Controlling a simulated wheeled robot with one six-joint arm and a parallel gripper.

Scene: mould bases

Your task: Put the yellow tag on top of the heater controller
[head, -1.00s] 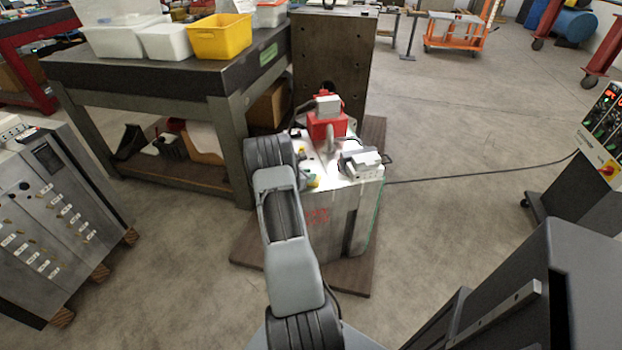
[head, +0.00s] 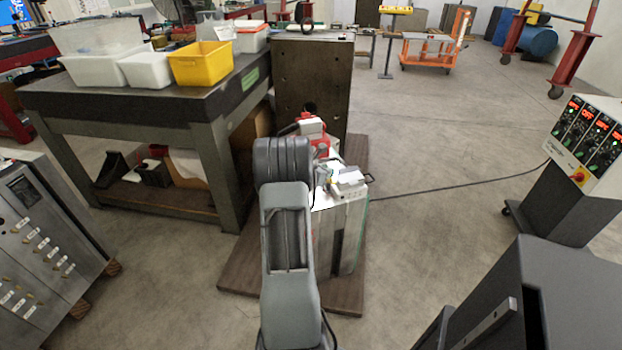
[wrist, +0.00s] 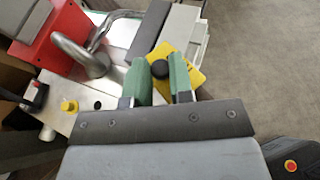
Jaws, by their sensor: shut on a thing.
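In the wrist view, my gripper (wrist: 160,66) has green fingers shut on the yellow tag (wrist: 196,78). A dark round piece shows on the tag between the fingers. The tag is over or close to the grey and white parts on the metal machine; I cannot tell its height. In the head view, my arm hides the gripper and tag. The heater controller (head: 584,142) is at the far right. It has red displays, several black knobs and a red knob on a yellow plate. It sits on a dark wheeled stand, well away from my arm.
The metal machine (head: 346,225) stands on a brown board (head: 248,270) in front of my arm. A workbench (head: 150,98) with tubs is at left, a grey cabinet (head: 45,225) nearer. A dark cabinet (head: 540,290) is at lower right. A cable crosses the otherwise open floor.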

